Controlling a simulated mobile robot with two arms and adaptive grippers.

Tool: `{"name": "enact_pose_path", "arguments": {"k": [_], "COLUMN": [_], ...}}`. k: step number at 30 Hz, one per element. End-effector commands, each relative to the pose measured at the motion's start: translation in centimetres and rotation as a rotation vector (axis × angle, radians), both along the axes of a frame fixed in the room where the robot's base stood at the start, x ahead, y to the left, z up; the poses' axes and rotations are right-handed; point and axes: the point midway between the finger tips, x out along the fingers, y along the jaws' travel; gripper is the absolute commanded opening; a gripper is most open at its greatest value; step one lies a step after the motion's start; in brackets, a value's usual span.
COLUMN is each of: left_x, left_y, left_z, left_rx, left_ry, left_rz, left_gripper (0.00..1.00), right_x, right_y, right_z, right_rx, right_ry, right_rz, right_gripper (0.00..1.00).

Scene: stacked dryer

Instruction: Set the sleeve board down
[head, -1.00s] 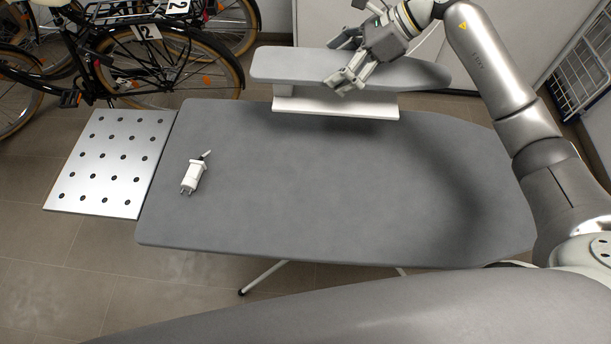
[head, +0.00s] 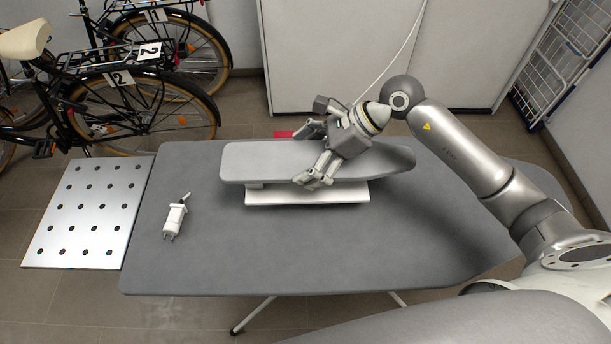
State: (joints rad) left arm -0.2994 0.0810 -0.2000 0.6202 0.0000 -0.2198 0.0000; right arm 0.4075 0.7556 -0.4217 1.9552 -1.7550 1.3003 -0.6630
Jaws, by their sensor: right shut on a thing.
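The sleeve board (head: 245,165) is a narrow grey padded board on a white base (head: 306,195). It is level, over the back middle of the grey ironing board (head: 300,255). I cannot tell whether its base touches the ironing board or is just above it. My right gripper (head: 304,158) reaches in from the right and is shut on the sleeve board, its fingers at the padded top near the middle. The gripper hides part of that top. My left gripper is not in view.
A small white device (head: 175,219) lies on the ironing board's left part. A silver perforated plate (head: 88,212) adjoins its left end. Bicycles (head: 130,100) stand at the back left, white cabinets (head: 335,50) behind, and a drying rack (head: 570,50) at the right. The ironing board's front is clear.

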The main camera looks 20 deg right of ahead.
Motion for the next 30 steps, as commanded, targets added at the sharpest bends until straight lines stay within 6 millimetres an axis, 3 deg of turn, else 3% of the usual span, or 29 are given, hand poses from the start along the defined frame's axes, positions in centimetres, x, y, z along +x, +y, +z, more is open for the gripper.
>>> {"name": "enact_pose_path", "arguments": {"k": [10, 16, 27, 28, 30], "left_x": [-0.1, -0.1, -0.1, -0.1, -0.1], "left_y": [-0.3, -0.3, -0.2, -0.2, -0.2], "left_z": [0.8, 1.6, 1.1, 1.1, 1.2], "left_rx": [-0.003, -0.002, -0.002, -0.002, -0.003], "left_ry": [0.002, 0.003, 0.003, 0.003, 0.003], "left_rz": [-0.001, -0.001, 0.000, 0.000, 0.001], "left_gripper": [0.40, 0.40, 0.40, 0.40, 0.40], "right_x": [-2.0, -1.8, -1.7, -1.8, -1.8], "right_y": [0.9, 0.8, 0.7, 0.7, 0.7], "right_z": [-2.4, -4.9, -5.5, -5.6, -5.5], "right_rx": [0.004, 0.003, 0.002, -0.001, -0.001], "right_ry": [0.000, -0.002, -0.004, -0.002, -0.002], "right_rz": [-0.001, -0.001, -0.001, -0.001, -0.001], "right_gripper": [0.51, 0.51, 0.51, 0.90, 0.99]}}
